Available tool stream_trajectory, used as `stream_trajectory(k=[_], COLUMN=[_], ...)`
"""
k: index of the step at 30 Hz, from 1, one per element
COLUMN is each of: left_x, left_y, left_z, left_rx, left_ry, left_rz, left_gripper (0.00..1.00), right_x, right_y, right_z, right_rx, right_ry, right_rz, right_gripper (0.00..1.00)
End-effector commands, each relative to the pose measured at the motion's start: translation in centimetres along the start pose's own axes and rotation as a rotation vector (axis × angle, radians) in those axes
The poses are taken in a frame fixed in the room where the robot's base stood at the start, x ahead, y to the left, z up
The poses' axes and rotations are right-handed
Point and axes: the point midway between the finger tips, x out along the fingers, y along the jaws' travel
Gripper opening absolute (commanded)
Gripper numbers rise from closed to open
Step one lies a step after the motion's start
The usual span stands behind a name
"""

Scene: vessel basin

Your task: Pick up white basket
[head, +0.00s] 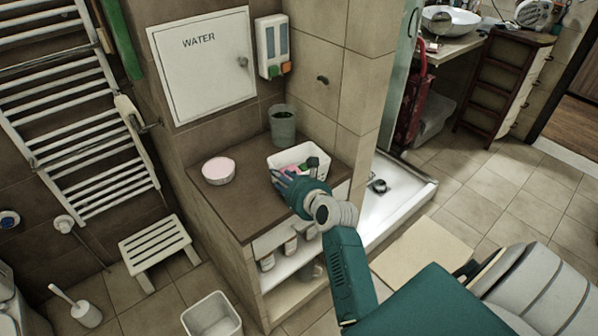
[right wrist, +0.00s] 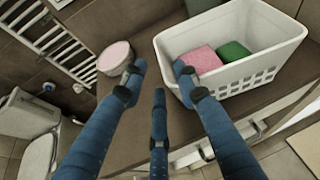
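The white basket (head: 283,157) stands on the brown counter (head: 233,205) in the head view, its near side partly hidden by my right gripper (head: 290,187). In the right wrist view, the basket (right wrist: 262,77) is at upper right, upright, with a slotted wall and a pink and a green item inside. My right gripper (right wrist: 158,88) has its blue fingers spread, with nothing between them. Its right-hand finger overlaps the basket's left end; I cannot tell whether it touches. My left gripper is in neither view.
A pink-topped round bowl (head: 219,170) sits left of the basket. A grey cup (head: 282,126) stands behind it by the tiled wall. Bottles (head: 290,246) stand on the shelf below. A white bin (head: 211,314) and a slatted stool (head: 155,250) are on the floor.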

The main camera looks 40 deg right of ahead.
Motion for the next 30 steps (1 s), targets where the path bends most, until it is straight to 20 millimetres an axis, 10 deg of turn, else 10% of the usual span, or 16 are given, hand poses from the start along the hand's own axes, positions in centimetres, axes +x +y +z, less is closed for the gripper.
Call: stream_trajectory(k=[21, 26, 30], left_x=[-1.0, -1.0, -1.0], left_y=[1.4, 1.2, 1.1], left_z=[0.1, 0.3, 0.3], left_rx=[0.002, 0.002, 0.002], left_ry=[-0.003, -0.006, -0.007], left_rz=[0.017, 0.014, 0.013], left_gripper=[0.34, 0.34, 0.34], right_x=[5.1, 5.1, 5.1], right_y=[-0.3, -0.3, -0.3], right_z=[0.1, 0.0, 0.1], right_rx=[-0.002, -0.002, -0.003], right_ry=[0.000, 0.001, -0.001], right_rz=[-0.001, -0.001, -0.002], right_gripper=[0.31, 0.00, 0.00])
